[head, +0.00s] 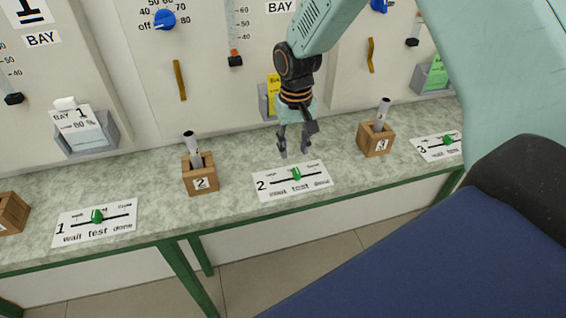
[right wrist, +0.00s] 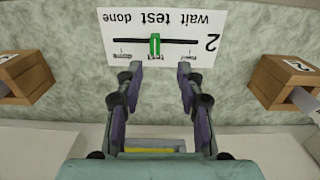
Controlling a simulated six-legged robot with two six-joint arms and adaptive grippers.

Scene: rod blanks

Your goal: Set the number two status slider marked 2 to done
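The number 2 status slider is a white card (head: 262,196) on the bench, marked wait, test, done, with a black slot and a green knob (head: 296,174). The knob stands near the middle of the slot, at test. In the right wrist view the card (right wrist: 205,77) appears upside down, with its green knob (right wrist: 155,44) whole in sight. My right gripper (head: 293,153) points down just behind the card. Its fingers are apart and empty, and in the right wrist view the fingertips (right wrist: 160,67) lie short of the knob, one toward each side. My left gripper is out of view.
Wooden block 2 (head: 200,183) with a grey rod stands left of the card; block 3 (head: 376,143), also with a rod, stands right. Slider card 1 (head: 75,236) and slider card 3 (head: 430,154) lie farther out. The panel wall rises behind the bench.

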